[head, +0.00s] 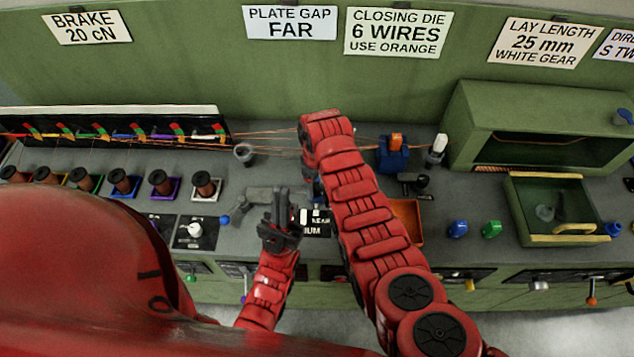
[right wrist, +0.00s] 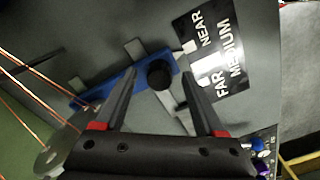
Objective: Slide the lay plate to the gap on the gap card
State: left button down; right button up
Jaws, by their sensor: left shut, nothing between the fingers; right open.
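The gap card (head: 290,22) on the back wall reads "PLATE GAP FAR". In the right wrist view a blue bar (right wrist: 120,82) with a black round knob (right wrist: 160,76) lies beside a black scale marked NEAR, MEDIUM, FAR (right wrist: 219,66). The bar's right end is at the NEAR side. A grey disc (right wrist: 62,147) with copper wires, likely the lay plate, is partly hidden at lower left. My right gripper (right wrist: 159,74) is open, its fingers on either side of the knob in the picture; contact cannot be told. My left gripper (head: 283,192) is shut and empty.
Several spools (head: 160,182) stand on the left of the bench. An orange tray (head: 408,215) is partly behind my right arm. A blue block with an orange top (head: 396,152) and a green open-topped box (head: 520,212) lie to the right. Copper wires cross behind.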

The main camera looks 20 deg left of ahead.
jog(key=shift+c, duration=0.4)
grip_shut()
dwell(0.9)
